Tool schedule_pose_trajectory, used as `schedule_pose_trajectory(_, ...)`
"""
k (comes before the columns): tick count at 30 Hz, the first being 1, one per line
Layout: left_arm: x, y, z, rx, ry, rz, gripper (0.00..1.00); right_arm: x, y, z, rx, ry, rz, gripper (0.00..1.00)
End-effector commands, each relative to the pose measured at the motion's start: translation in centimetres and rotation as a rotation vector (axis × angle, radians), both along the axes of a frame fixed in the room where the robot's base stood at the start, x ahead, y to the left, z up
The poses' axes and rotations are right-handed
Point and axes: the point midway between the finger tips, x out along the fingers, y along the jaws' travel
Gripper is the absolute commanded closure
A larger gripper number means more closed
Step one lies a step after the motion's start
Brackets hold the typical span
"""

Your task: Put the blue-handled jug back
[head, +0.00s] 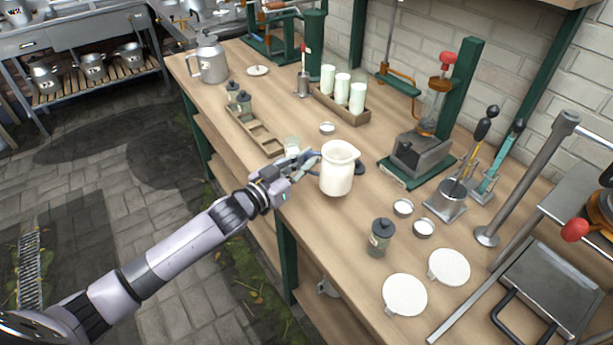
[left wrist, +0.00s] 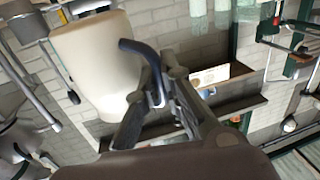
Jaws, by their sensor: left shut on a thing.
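The cream jug (head: 337,172) is upright over the front part of the wooden counter in the head view. My left gripper (head: 305,163) is at its left side, shut on the handle. In the left wrist view the jug (left wrist: 92,62) fills the upper left, and its dark bluish handle (left wrist: 140,48) runs down between the fingers of my left gripper (left wrist: 158,92). The fingers hide part of the handle. I cannot tell whether the jug's base touches the counter. A small dark round shape (head: 360,168) shows just behind the jug. My right gripper is not in view.
A wooden slotted tray (head: 262,138) and a small glass (head: 292,146) stand left of the jug. A rack of white-filled glasses (head: 341,106) and a green-based press (head: 418,152) stand behind. A lidded canister (head: 380,238) and white discs (head: 405,294) lie to the right.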

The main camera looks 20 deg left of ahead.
Motion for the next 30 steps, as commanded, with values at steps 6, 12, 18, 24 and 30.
schedule_pose_trajectory(6, 0.0, 0.0, -1.9, -0.003, -0.002, 0.0, 1.0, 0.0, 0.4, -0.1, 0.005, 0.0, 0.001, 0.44)
schedule_pose_trajectory(12, 0.0, 0.0, -4.4, -0.004, -0.004, -0.001, 1.0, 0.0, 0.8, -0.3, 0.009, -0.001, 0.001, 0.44)
schedule_pose_trajectory(18, 0.0, 0.0, -4.6, -0.003, -0.005, -0.001, 1.0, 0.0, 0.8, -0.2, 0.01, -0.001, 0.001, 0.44)
schedule_pose_trajectory(24, 0.0, 0.0, -5.0, 0.0, -0.001, 0.0, 0.92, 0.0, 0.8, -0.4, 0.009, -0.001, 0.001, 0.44)
schedule_pose_trajectory(30, 0.0, 0.0, -5.0, 0.0, -0.001, 0.0, 0.78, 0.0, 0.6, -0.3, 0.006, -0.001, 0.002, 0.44)
